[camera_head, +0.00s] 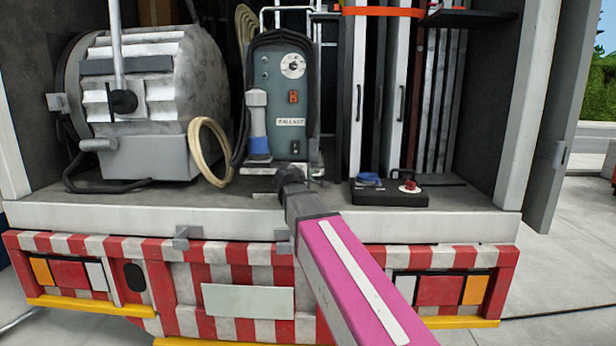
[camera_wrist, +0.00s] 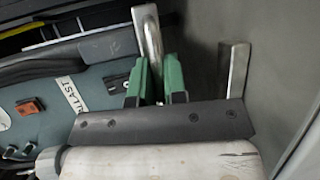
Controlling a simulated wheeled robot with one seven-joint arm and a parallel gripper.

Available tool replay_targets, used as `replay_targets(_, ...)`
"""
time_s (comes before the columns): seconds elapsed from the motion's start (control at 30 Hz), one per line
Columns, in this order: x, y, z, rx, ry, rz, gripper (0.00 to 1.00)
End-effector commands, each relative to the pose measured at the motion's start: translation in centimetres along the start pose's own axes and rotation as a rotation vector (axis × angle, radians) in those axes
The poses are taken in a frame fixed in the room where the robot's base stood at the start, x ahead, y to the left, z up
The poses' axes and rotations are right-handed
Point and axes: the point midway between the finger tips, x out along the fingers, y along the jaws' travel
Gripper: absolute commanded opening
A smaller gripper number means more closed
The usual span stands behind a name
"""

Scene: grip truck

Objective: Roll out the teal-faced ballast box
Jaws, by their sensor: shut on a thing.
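The teal-faced ballast box (camera_head: 273,90) stands upright on the truck floor, with a dial, an orange switch and a label on its face. In the wrist view the teal face (camera_wrist: 55,122) fills the left side, turned sideways. My gripper (camera_head: 290,178) reaches in low at the box's foot. In the wrist view my green-fingered gripper (camera_wrist: 156,82) is shut on a pale metal bar (camera_wrist: 150,38) beside the lower end of the face. How the bar joins the box is hidden.
A large lamp (camera_head: 145,100) and a coiled cable (camera_head: 209,152) stand left of the box. Upright panels (camera_head: 397,90) stand to the right. A black control box (camera_head: 389,195) lies near the floor's front edge (camera_head: 130,216). A second metal bar (camera_wrist: 237,68) stands right of my gripper.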

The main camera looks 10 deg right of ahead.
Motion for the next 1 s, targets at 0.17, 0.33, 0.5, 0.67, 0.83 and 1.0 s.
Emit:
replay_targets(0.17, -0.5, -0.3, 0.3, 0.002, -0.002, -0.006, 0.00)
replay_targets(0.33, -0.5, -0.4, 0.3, 0.002, -0.003, -0.007, 0.00)
replay_targets(0.5, -0.5, -0.3, 0.3, 0.001, -0.002, -0.005, 0.37)
replay_targets(0.67, -0.4, -0.2, 0.2, 0.001, -0.001, -0.004, 0.37)
replay_targets(0.83, -1.2, -0.2, 0.3, 0.001, -0.001, -0.003, 0.37)
replay_targets(1.0, -4.1, -0.2, 0.3, 0.001, 0.002, -0.002, 0.37)
